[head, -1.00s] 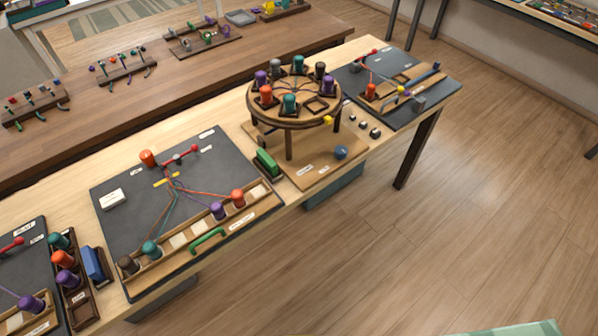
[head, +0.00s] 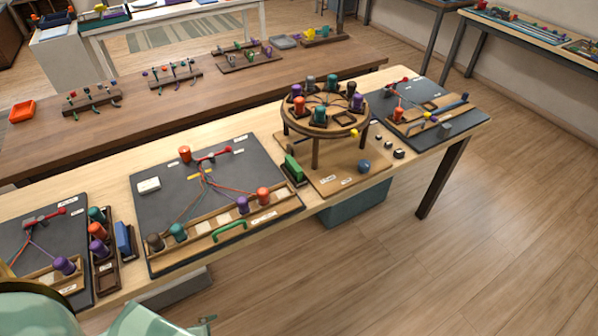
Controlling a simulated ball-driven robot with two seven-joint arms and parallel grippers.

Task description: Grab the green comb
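A green block-like piece (head: 293,168), which looks like the green comb, stands in a small dark holder on the long pale table, just left of the round braiding stand (head: 325,112). Its teeth cannot be made out. A green arched handle (head: 229,231) is a separate thing, on the wooden rail of the dark board (head: 150,208) to the left. Neither of my grippers can be made out. Only pale green parts of my own body show at the bottom left, well short of the green piece.
A blue block (head: 123,238) stands beside a dark rack of coloured bobbins at the left. A brown table (head: 180,110) runs behind. The floor (head: 400,280) in front is clear at the right.

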